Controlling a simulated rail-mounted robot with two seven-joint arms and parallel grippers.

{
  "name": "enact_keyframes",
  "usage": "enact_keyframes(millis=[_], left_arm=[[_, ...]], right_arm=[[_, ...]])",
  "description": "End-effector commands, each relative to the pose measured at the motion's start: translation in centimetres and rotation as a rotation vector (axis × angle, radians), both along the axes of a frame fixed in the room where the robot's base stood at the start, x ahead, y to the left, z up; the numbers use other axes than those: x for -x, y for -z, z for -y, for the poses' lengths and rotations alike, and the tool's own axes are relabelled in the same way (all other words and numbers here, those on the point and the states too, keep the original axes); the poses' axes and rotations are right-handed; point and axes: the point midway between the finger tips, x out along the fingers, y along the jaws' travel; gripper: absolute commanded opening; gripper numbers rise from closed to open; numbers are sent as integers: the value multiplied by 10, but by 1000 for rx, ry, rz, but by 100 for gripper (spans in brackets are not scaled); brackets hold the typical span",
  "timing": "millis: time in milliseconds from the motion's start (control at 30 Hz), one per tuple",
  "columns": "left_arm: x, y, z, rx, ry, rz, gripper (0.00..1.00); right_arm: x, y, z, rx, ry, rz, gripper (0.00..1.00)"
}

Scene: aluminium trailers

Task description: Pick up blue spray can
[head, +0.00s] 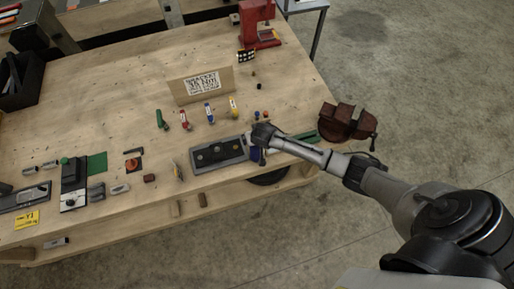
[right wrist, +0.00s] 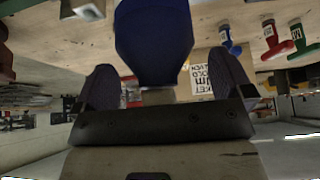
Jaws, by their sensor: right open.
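A blue rounded body, which looks like the blue spray can (right wrist: 153,38), fills the top middle of the right wrist view, and its lower end lies in the gap between my fingers. In the head view a small blue patch of it (head: 255,154) shows just below my right gripper (head: 261,141), by the right end of a grey tray. My right gripper (right wrist: 165,75) is open, one finger on each side of the blue body. I cannot tell whether either finger touches it. Much of the can is hidden by the gripper in the head view. My left gripper is out of view.
A dark grey tray (head: 196,163) lies left of the gripper. Several small coloured tools stand behind it, before a cardboard sign (head: 188,91). A dark red vise (head: 346,121) sits at the bench's right edge, and a red press (head: 257,24) at the back.

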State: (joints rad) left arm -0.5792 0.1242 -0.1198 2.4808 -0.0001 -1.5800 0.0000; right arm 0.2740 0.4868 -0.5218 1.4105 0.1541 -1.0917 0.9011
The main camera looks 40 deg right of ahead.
Motion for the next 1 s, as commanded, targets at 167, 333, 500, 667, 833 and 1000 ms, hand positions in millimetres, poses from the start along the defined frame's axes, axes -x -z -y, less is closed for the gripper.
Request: enact_keyframes(millis=[167, 333, 500, 667, 833, 1000], left_arm=[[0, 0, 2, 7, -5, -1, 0], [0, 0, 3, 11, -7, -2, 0], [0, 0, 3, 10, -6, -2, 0], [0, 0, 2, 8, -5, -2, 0], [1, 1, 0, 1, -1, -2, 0], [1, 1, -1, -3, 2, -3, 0]], right_arm=[[0, 0, 0, 0, 0, 0, 98], [0, 0, 0, 0, 0, 0, 85], [0, 0, 0, 0, 0, 0, 69], [0, 0, 0, 0, 0, 0, 53], [0, 0, 0, 1, 0, 0, 37], [0, 0, 0, 1, 0, 0, 21]])
